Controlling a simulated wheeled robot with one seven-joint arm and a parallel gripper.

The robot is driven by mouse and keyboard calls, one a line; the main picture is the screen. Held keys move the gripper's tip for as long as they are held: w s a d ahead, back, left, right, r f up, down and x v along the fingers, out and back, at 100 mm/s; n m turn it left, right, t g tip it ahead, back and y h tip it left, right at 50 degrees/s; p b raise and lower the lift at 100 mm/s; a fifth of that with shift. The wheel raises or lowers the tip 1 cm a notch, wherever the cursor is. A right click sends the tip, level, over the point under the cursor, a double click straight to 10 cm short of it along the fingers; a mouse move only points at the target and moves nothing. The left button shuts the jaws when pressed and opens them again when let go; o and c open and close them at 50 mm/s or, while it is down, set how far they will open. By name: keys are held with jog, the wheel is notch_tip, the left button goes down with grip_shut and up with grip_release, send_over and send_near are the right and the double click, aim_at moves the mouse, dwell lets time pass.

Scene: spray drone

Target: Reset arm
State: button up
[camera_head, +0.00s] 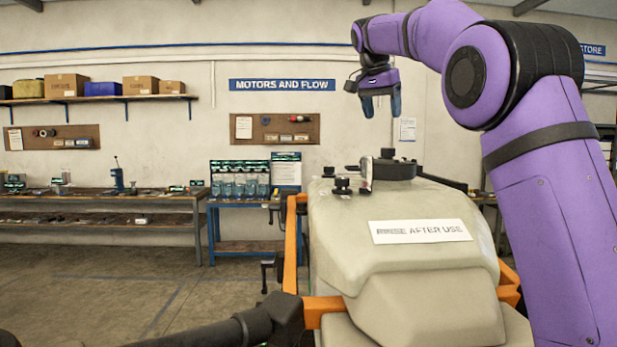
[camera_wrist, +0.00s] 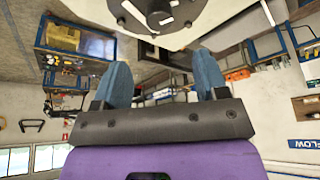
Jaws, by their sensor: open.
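My purple arm comes in from the right in the head view and arches over to the left. My gripper (camera_head: 382,105) hangs at its end, pointing down, above the spray drone's beige tank (camera_head: 420,255). In the wrist view my gripper (camera_wrist: 167,85) shows two blue fingers set wide apart with nothing between them. A pale rounded surface with a dark round fitting (camera_wrist: 158,14) shows at the top of the wrist view, beyond the fingertips.
An orange frame (camera_head: 290,245) surrounds the tank, and a black drone arm (camera_head: 230,328) reaches left. Workbenches (camera_head: 100,205) and a blue cart (camera_head: 240,215) stand along the back wall. A shelf with boxes (camera_head: 66,85) hangs at the upper left. The floor at left is open.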

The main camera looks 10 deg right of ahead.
jog(key=s+f+n+y, duration=0.2)
jog(key=s+n, duration=0.1)
jog(key=s, duration=0.8)
jog(key=s+a+f+n+t+y, duration=0.1)
jog(key=s+a+f+n, duration=0.2)
jog(key=s+f, duration=0.9)
jog(key=s+a+f+n+t, duration=0.1)
jog(key=s+a+f+n, duration=0.3)
jog(key=s+f, duration=0.9)
jog(key=s, duration=0.4)
jog(key=shift+s+a+n+t+y, duration=0.15)
jog(key=shift+s+n+t+y, duration=0.15)
jog(key=shift+s+n+y, duration=0.1)
